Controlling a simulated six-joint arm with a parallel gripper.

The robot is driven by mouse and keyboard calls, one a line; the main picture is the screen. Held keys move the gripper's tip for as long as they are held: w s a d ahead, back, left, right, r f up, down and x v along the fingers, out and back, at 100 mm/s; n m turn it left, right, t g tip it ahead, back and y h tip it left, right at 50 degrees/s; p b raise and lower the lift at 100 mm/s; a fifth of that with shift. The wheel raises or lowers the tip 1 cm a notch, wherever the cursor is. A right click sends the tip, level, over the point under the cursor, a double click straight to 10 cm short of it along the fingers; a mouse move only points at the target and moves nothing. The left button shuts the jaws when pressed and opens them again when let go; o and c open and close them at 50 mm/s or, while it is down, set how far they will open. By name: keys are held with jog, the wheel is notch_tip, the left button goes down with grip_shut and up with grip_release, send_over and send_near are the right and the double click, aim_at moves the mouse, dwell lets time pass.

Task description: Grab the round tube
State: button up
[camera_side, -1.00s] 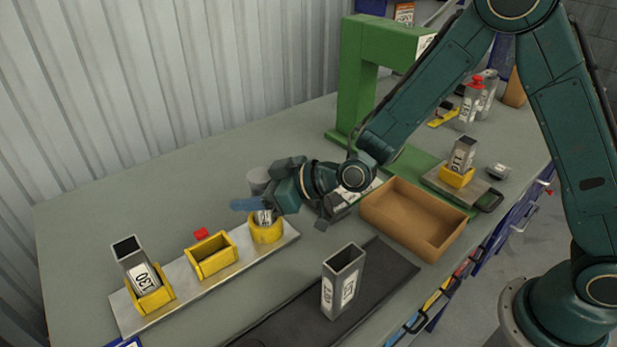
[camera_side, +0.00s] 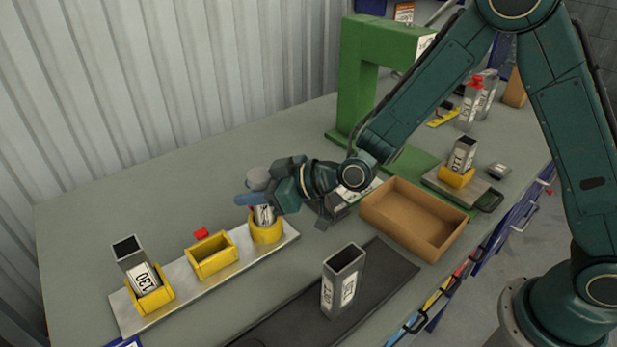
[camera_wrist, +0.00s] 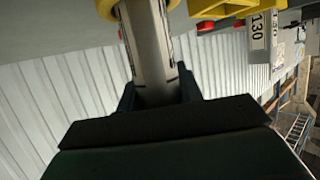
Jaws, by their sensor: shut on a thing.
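The round tube (camera_side: 264,214) stands in the round yellow holder (camera_side: 266,233) at the right end of the metal plate, with a white label on its side. My gripper (camera_side: 262,192) is shut on the tube near its top, one blue finger showing on the near side. In the wrist view the grey tube (camera_wrist: 148,45) runs up between the two dark fingers (camera_wrist: 158,92) into the yellow ring at the top edge. My gripper hides part of the tube in the side view.
A square tube marked 130 (camera_side: 128,257) leans in a yellow holder at the plate's left end. An empty square holder (camera_side: 212,258) lies between. Another square tube (camera_side: 342,283) stands on the dark mat. A brown tray (camera_side: 450,240) and green frame (camera_side: 350,75) are to the right.

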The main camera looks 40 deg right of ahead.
notch_tip(320, 180, up, 20)
dwell(0.7)
jog(key=shift+f, duration=0.1)
dwell(0.5)
